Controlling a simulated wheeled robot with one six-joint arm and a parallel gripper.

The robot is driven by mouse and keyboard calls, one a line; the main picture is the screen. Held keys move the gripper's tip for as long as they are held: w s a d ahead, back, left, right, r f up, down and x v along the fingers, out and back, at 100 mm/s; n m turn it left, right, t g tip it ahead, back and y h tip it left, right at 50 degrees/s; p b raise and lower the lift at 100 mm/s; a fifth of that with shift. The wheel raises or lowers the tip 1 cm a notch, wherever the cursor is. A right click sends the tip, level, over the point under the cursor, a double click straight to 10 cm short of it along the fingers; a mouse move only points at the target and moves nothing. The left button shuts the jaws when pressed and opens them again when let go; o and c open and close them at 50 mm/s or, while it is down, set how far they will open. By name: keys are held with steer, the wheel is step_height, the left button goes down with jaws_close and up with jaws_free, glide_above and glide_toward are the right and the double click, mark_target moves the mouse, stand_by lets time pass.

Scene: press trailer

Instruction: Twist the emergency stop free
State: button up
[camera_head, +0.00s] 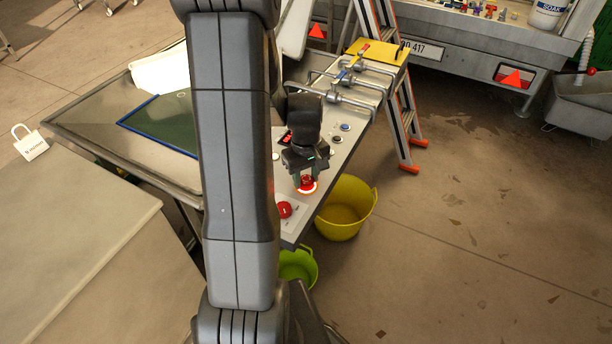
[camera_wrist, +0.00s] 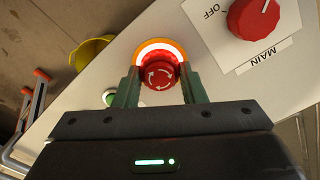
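The emergency stop (camera_wrist: 160,74) is a red mushroom button with white curved arrows on its face. A glowing white-orange ring (camera_wrist: 157,46) surrounds its base. It also shows below my gripper in the head view (camera_head: 307,183), on the grey control panel (camera_head: 322,180). My gripper (camera_wrist: 159,80) is over the panel, with one green finger on each side of the red head. The fingers stand close in against its sides and look shut on it. The contact at the fingertips is partly hidden.
A red MAIN rotary knob (camera_wrist: 252,17) with an OFF mark sits close by. A green button (camera_wrist: 109,97) is beside the left finger. A yellow bucket (camera_head: 345,208) and a green bucket (camera_head: 298,266) stand below the panel. Clamps and levers (camera_head: 352,80) lie behind; a ladder (camera_head: 392,80) stands beyond.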

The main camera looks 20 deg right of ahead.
steer(key=c, duration=0.3)
steer(key=shift+m, duration=0.3)
steer(key=m, duration=0.3)
steer(key=shift+b, duration=0.3)
steer(key=shift+m, duration=2.1)
